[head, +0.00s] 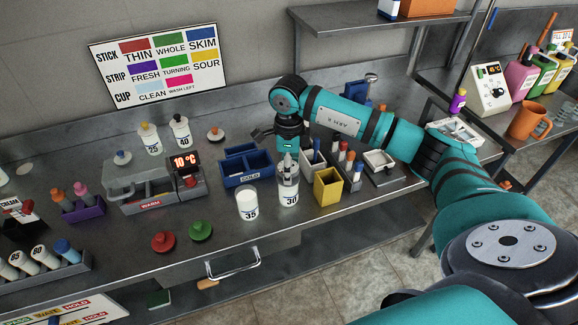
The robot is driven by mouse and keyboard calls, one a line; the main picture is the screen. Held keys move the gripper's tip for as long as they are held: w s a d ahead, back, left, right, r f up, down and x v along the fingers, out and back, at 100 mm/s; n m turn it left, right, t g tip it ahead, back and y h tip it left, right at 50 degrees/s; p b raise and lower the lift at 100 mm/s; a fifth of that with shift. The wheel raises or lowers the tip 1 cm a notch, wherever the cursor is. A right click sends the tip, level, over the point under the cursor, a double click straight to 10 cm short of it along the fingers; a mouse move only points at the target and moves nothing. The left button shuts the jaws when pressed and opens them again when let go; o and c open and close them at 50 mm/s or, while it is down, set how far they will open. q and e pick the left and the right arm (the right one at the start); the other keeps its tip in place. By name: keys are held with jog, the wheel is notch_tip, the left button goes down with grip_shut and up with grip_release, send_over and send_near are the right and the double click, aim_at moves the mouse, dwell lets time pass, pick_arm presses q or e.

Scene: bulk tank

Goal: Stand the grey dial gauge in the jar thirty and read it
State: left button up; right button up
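The jar marked 30 (288,193) stands upright on the steel bench, left of a yellow box. My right gripper (288,164) points down right over its mouth. Narrow grey parts show between the gripper's teal body and the jar. I cannot tell which are fingers and which might be the grey dial gauge, nor whether the gripper is open or shut. No dial face or reading can be made out. My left gripper is not in view.
A white jar marked 35 (247,204) stands just left of jar 30. The blue COLD box (246,179) is behind it, and the yellow box (327,188) is to the right. The WARM unit (150,204) has a display (185,163) showing 10 °C. Green and red knobs lie in front.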

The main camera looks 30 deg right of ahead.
jog(key=o, duration=0.5)
jog(key=shift+r, duration=0.1)
notch_tip(320, 180, up, 12)
jog(key=shift+f, duration=0.1)
